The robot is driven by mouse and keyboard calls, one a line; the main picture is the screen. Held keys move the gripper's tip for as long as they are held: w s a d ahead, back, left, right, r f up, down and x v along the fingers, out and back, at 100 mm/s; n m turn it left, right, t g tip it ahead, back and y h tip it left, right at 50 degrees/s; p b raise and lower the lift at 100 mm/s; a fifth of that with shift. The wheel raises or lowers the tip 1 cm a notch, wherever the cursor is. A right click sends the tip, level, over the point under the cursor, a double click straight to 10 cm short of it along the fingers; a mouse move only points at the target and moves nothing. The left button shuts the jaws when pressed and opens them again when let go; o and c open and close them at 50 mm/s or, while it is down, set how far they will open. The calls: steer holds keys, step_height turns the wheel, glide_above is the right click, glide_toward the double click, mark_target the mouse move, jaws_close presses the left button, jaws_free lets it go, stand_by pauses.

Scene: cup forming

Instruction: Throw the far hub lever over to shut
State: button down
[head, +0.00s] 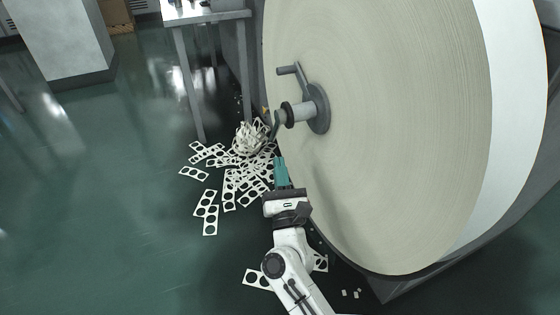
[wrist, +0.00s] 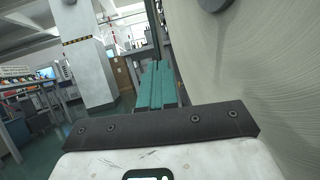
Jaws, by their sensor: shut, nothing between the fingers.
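A grey crank-shaped lever (head: 300,80) stands up from the round hub (head: 317,108) on the face of a large paper roll (head: 390,140). Its handle points left in the head view. A pale shaft with a dark collar (head: 287,115) sticks out left from the hub. A dark curved piece hangs beside the collar. My gripper (head: 280,160) has its teal fingers shut and empty, below the hub and left of the roll face, apart from the lever. The fingers also show in the wrist view (wrist: 160,68). There the hub's dark edge (wrist: 214,4) shows at the top; the lever is not visible.
Punched white card strips (head: 230,180) and a tangled heap (head: 250,138) litter the green floor near the roll. A grey table (head: 205,15) stands behind, beside the roll. A grey pillar (head: 65,40) is at the upper left. The floor at left is open.

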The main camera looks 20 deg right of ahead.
steer(key=v, duration=0.8)
steer(key=shift+s+a+f, duration=0.15)
steer(key=shift+s+f, duration=0.1)
